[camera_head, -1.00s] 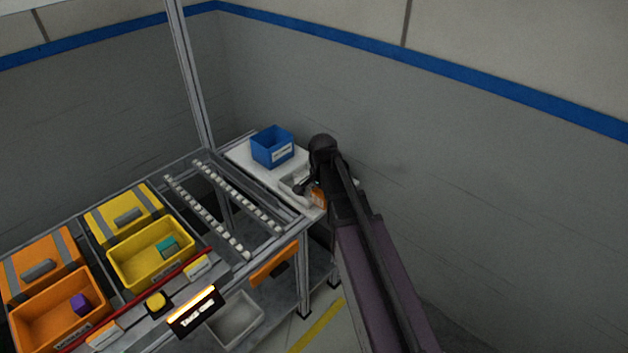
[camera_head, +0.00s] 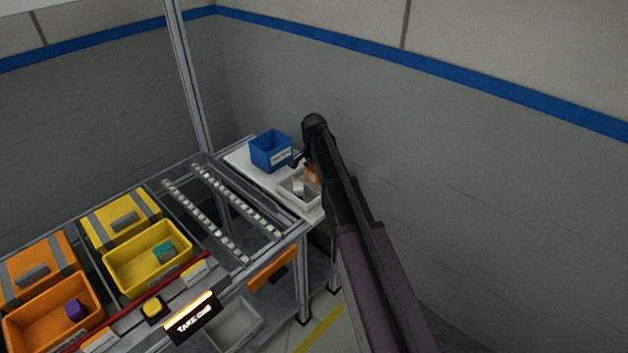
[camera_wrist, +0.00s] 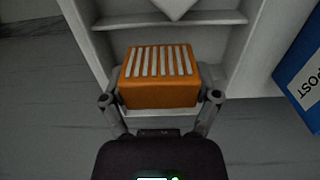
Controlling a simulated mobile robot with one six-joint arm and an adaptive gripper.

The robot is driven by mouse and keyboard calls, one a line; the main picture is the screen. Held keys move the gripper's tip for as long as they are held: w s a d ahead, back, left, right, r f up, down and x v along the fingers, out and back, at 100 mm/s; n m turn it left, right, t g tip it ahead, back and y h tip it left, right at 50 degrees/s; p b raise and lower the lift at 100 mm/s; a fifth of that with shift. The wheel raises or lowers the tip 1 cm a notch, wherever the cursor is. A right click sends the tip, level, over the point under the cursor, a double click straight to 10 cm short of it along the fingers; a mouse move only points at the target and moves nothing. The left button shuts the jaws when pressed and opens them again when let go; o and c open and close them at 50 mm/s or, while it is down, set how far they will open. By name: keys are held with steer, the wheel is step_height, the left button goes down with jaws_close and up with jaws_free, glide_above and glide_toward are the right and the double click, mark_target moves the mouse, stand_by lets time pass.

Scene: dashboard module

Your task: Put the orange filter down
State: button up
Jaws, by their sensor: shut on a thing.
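The orange filter (camera_wrist: 160,92) is a block with pale ribs on its top face. In the wrist view my gripper (camera_wrist: 160,98) is shut on it, with one finger at each side. In the head view the orange filter (camera_head: 312,175) shows small beside my dark arm, at the right edge of a white tray (camera_head: 289,198). In the wrist view the white tray (camera_wrist: 98,60) lies beyond and below the filter. My arm partly hides the filter in the head view, and I cannot tell whether it touches the tray.
A blue bin (camera_head: 264,157) with a label stands behind the tray on the white tabletop (camera_head: 240,158). A roller rack (camera_head: 215,215) lies to the left. A yellow bin (camera_head: 125,275) and an orange bin (camera_head: 40,330) are further left. A grey wall stands behind.

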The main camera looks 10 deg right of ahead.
mark_target(314, 179)
stand_by(0.3)
steer(key=shift+w, duration=0.55)
steer(key=shift+w+f+b, duration=0.2)
steer(key=shift+f+b, duration=0.1)
steer(key=shift+s+f+b, duration=0.1)
steer(key=shift+f+b, duration=1.45)
steer(key=shift+f, duration=0.1)
steer(key=o, duration=0.9)
steer(key=shift+c, duration=0.2)
step_height(314, 179, up, 12)
steer(key=p, duration=1.2)
